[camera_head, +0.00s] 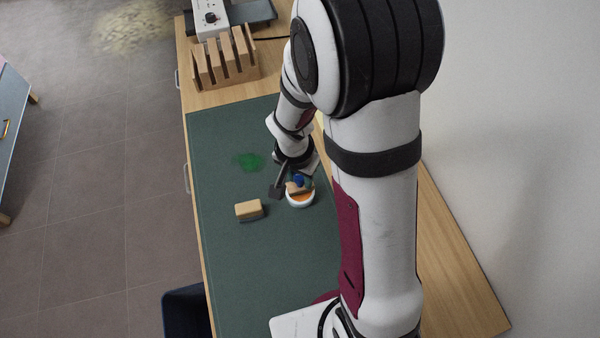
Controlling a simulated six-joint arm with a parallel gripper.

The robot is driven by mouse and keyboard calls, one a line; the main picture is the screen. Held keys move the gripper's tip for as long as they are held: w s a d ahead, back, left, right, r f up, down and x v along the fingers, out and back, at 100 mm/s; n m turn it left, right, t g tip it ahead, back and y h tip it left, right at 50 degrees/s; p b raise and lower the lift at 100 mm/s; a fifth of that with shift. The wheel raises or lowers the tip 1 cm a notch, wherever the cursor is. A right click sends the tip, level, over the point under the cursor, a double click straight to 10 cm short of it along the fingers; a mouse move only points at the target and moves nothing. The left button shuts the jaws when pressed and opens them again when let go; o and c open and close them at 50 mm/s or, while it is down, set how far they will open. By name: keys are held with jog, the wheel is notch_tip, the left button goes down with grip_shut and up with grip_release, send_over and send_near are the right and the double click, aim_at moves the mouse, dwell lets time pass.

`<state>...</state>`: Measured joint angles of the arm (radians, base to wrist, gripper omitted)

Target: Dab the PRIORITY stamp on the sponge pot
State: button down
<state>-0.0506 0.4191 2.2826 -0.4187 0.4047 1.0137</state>
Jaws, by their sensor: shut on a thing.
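A small wooden stamp with a blue knob (298,181) is in my gripper (293,182), which is shut on it. Its label cannot be read from here. The sponge pot (300,204), a round white pot with an orange sponge, stands on the green desk mat. The stamp is right at the pot's top and covers part of the sponge. I cannot tell whether the stamp's face touches the sponge. One dark finger shows on the left; the other is mostly hidden.
A tan block (249,210) lies on the mat (230,270) left of the pot. A green patch (250,161) is up and left of the pot. A slotted wooden rack (225,65) and a device with a knob (210,17) stand at the far end. The mat's near part is clear.

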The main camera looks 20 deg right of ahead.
jog(key=shift+f, duration=0.6)
dwell(1.4)
jog(key=shift+r, duration=3.55)
